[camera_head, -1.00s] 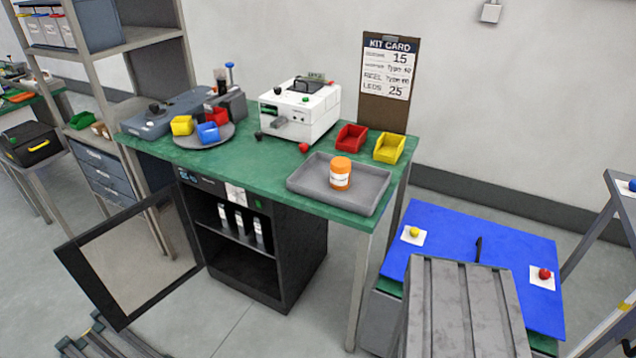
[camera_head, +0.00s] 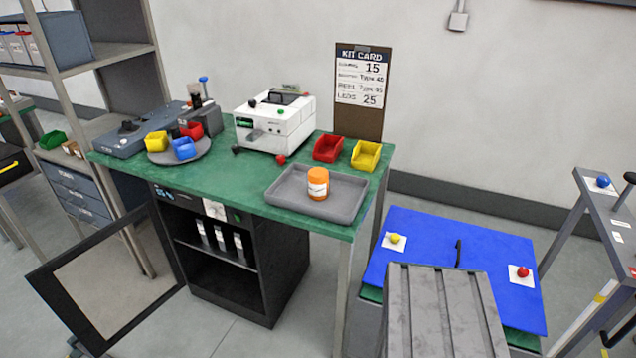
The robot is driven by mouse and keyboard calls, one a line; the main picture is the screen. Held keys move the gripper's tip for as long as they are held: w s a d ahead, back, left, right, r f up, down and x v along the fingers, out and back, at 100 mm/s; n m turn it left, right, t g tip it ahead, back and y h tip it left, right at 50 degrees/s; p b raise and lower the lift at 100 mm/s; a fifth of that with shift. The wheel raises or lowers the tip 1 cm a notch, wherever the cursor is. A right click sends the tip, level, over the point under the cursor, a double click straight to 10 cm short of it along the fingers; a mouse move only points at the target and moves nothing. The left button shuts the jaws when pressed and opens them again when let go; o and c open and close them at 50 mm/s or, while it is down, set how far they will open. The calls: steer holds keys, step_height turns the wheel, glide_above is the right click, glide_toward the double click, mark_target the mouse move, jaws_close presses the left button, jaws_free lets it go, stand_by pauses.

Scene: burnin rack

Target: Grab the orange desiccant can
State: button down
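The orange desiccant can (camera_head: 318,180) stands upright in a shallow grey tray (camera_head: 345,213) on the front right part of the green-topped bench (camera_head: 230,197). It has an orange lid and a white label on its side. Nothing covers it in this view. My gripper is not in view.
Red (camera_head: 328,148) and yellow (camera_head: 366,155) bins and a white machine (camera_head: 275,122) stand behind the tray. A black cabinet (camera_head: 285,270) with an open door (camera_head: 105,285) is under the bench. A blue-topped table (camera_head: 425,227) and grey ribbed panel (camera_head: 440,315) are at right.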

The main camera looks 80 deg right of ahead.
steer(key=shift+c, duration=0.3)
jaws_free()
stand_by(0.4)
